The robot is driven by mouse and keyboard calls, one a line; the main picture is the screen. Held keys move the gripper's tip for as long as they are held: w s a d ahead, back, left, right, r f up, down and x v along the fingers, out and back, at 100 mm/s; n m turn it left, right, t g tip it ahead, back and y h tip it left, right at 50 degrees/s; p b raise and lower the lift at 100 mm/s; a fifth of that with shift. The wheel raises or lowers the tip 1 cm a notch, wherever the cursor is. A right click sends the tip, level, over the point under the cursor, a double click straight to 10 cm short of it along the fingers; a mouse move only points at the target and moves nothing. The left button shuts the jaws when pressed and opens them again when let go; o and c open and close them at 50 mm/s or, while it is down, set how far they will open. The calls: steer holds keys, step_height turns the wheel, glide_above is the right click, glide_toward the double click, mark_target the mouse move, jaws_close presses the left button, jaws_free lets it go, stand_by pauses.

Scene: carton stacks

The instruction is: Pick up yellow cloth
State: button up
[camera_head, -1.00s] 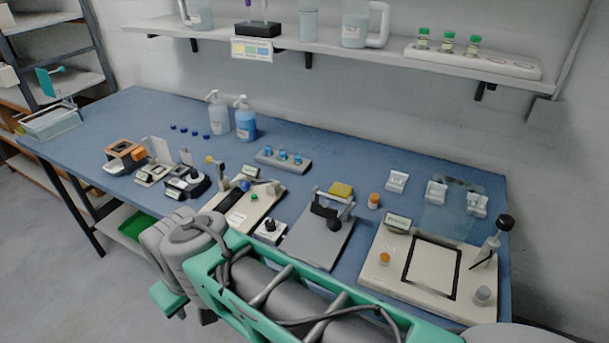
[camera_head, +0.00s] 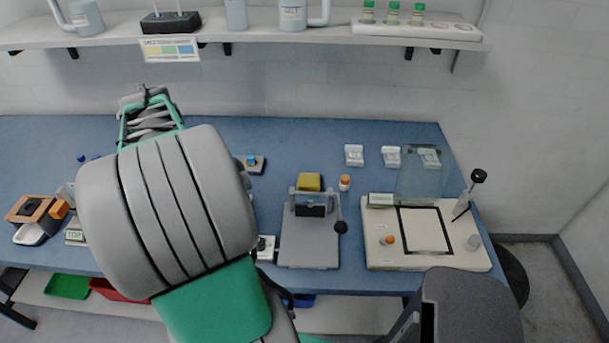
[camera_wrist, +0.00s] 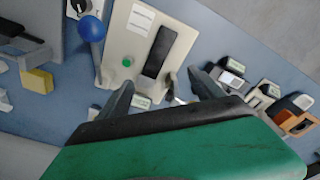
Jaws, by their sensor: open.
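The yellow cloth (camera_head: 309,182) looks like a small folded block. It lies on the blue bench just behind the grey plate device with a lever (camera_head: 310,235). In the wrist view the yellow cloth (camera_wrist: 38,81) is at the far left. My gripper (camera_wrist: 162,90) is open and empty in the wrist view, its two dark fingers over the beige instrument (camera_wrist: 140,50). The cloth is well to the left of the fingers there. In the head view my arm covers the left-middle of the bench, and I cannot make out the fingertips.
An orange-capped bottle (camera_head: 344,183) stands close right of the cloth. The beige tray instrument (camera_head: 380,255) with a clear upright panel is farther right. A shelf (camera_head: 330,40) with jugs and vials runs above the bench. A blue ball (camera_wrist: 92,29) shows in the wrist view.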

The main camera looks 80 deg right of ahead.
steer(key=shift+o, duration=0.7)
steer(key=s+d+f+m, duration=0.1)
steer(key=s+d+m, duration=0.1)
steer(key=s+d, duration=0.3)
steer(key=d, duration=0.4)
steer(key=shift+s+d+m, duration=0.15)
steer(key=shift+d+m, duration=0.1)
steer(key=shift+m, duration=0.05)
steer(key=shift+o, duration=0.4)
steer(key=s+d+m, duration=0.1)
steer(key=s+d, duration=0.5)
steer(key=shift+d+f+m, duration=0.2)
steer(key=shift+f+m, duration=0.2)
steer(key=shift+f, duration=0.05)
steer(key=m, duration=0.3)
glide_above(308, 183)
step_height(308, 183, down, 2)
steer(key=shift+s+d+f+g+y, duration=0.1)
steer(key=shift+s+g+y, duration=0.05)
steer(key=shift+g+y, duration=0.15)
step_height(308, 183, down, 8)
steer(key=shift+r+p, duration=0.25)
steer(key=shift+p, duration=0.9)
steer(key=c, duration=1.4)
steer(key=shift+r, duration=0.15)
steer(key=shift+c, duration=0.2)
